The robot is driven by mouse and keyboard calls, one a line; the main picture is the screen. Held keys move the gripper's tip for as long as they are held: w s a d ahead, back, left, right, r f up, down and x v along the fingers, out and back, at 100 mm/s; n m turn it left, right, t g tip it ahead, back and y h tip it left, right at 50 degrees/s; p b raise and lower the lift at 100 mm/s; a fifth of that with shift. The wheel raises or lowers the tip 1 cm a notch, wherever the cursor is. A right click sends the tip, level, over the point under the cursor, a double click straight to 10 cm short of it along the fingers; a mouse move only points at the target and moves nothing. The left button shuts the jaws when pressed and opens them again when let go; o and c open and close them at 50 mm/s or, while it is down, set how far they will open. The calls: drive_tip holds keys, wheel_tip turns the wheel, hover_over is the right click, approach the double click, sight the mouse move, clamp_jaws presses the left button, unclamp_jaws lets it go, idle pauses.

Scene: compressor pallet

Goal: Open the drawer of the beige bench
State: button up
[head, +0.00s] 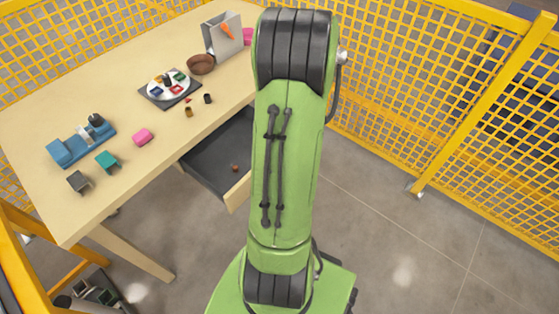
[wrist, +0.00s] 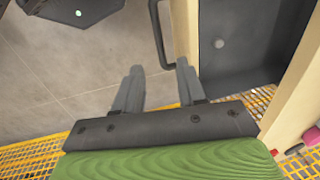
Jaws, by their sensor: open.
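The beige bench (head: 110,55) stands at the left in the head view. Its drawer (head: 215,160) is pulled out, with a dark grey interior and a pale wooden front (head: 238,192). A small brown item (head: 235,168) lies inside. In the wrist view the drawer interior (wrist: 245,55) shows at the right, with its front (wrist: 185,25) and dark bar handle (wrist: 156,35) beside it. My gripper (wrist: 158,75) is open, with the handle's lower end close to the right fingertip. I cannot tell whether they touch. The arm hides the gripper and handle in the head view.
On the bench top are a plate on a dark mat (head: 155,97), a brown bowl (head: 201,64), a grey bag (head: 222,38), a blue device (head: 80,143) and small blocks. Yellow mesh fencing (head: 440,110) encloses the area. Grey floor (head: 400,235) is clear at the right.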

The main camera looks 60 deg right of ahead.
wheel_tip(320, 180, up, 7)
drive_tip(key=s+p, duration=0.1)
drive_tip(key=shift+a+f+p, duration=0.15)
drive_tip(key=shift+f+p, duration=0.05)
drive_tip(key=shift+p, duration=0.1)
drive_tip(key=w+a+r+n+t+p, duration=0.1)
drive_tip(key=w+a+r+n+p, duration=0.1)
drive_tip(key=w+a+r+n, duration=0.4)
drive_tip(key=w+a+r+n+p, duration=0.2)
drive_tip(key=w+a+r+n, duration=0.1)
drive_tip(key=a+r, duration=0.5)
drive_tip(key=s+a+r+n+t+p, duration=0.1)
drive_tip(key=a+r+n, duration=0.3)
drive_tip(key=a, duration=0.4)
drive_tip(key=s+a+r+n+t+p, duration=0.1)
drive_tip(key=s+a+r+n, duration=0.3)
drive_tip(key=a+n, duration=0.3)
drive_tip(key=shift+s+a+r+p, duration=0.2)
drive_tip(key=shift+a+r+p, duration=0.15)
drive_tip(key=shift+a+p, duration=0.1)
